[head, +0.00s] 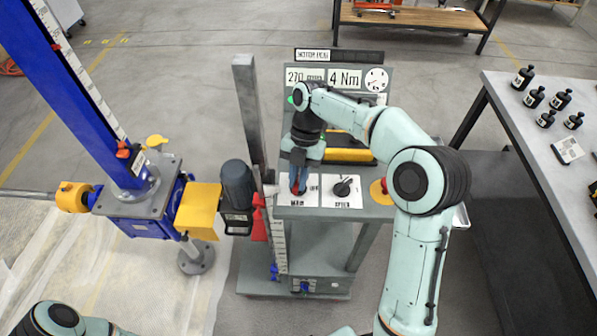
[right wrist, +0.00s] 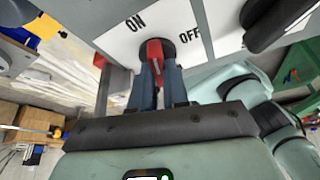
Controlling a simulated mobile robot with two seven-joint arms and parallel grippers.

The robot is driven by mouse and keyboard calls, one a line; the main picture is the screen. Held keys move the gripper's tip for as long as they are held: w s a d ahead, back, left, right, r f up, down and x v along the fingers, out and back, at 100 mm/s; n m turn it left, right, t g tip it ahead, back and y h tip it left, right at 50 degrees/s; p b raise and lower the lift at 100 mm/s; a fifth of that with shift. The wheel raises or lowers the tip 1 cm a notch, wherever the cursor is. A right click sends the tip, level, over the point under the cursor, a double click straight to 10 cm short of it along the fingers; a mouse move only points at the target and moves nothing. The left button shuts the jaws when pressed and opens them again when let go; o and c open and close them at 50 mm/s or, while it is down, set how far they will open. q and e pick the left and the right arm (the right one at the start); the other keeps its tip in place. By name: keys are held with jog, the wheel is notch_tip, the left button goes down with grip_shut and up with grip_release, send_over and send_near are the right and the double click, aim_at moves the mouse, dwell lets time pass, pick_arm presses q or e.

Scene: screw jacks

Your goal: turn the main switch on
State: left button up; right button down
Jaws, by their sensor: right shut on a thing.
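The main switch (head: 295,190) is a red handle on a white plate lettered OFF and MAIN, at the left of the grey control desk. My right gripper (head: 299,180) comes down on it from above and hides much of it. In the right wrist view the red handle (right wrist: 154,52) stands between the two blue-grey fingers of my right gripper (right wrist: 160,78), which are shut on it. ON is printed left of the handle and OFF right of it. The handle's exact angle is hard to tell. My left gripper is out of view.
A black speed knob (head: 342,187) sits right of the switch, with a yellow-and-red button (head: 381,190) beyond it. A blue screw jack (head: 140,215) stands left.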

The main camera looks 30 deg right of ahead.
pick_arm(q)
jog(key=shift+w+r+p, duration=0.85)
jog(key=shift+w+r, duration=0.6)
pick_arm(e)
jog(key=shift+w+r+n+g+h, duration=0.1)
jog(key=shift+n+g+h, duration=0.4)
jog(key=shift+n, duration=1.3)
jog(key=c, duration=1.1)
grip_release()
jog(key=p+v, duration=0.1)
jog(key=v, duration=0.4)
jog(key=shift+r, duration=0.1)
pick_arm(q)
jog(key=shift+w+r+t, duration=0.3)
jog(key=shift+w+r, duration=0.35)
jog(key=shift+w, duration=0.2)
pick_arm(e)
jog(key=v, duration=0.8)
